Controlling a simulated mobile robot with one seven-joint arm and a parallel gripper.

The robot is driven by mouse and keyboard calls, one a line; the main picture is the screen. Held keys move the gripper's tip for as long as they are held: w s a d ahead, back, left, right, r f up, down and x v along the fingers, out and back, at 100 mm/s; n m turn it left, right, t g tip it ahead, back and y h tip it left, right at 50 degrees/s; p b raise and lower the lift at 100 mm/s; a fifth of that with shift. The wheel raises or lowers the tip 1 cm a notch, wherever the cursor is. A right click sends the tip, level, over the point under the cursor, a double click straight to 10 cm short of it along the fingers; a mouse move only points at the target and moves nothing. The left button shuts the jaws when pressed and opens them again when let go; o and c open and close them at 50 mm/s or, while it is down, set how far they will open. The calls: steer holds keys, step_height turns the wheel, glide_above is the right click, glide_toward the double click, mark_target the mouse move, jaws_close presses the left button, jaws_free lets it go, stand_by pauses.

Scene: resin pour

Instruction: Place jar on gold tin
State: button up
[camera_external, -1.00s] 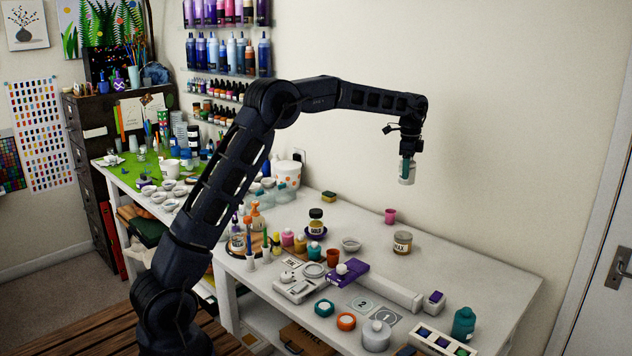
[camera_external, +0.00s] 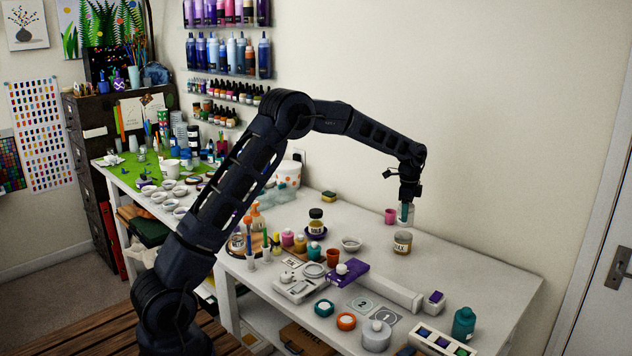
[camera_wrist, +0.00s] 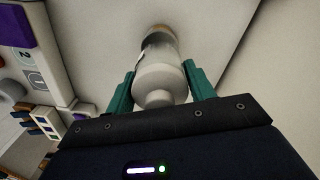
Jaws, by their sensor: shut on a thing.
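My gripper (camera_external: 405,211) is shut on a pale jar (camera_wrist: 163,78), which sits between its teal fingers in the wrist view. In the external view the jar is small and partly hidden by the fingers. The gold tin (camera_external: 402,243), with a pale wax label, stands upright on the white table, directly below the jar in the external picture.
A grey bowl (camera_external: 351,244) is left of the tin. The table right of the tin is clear.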

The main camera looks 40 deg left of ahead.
steer(key=shift+f, duration=2.2)
steer(key=shift+f, duration=0.15)
steer(key=o, duration=1.2)
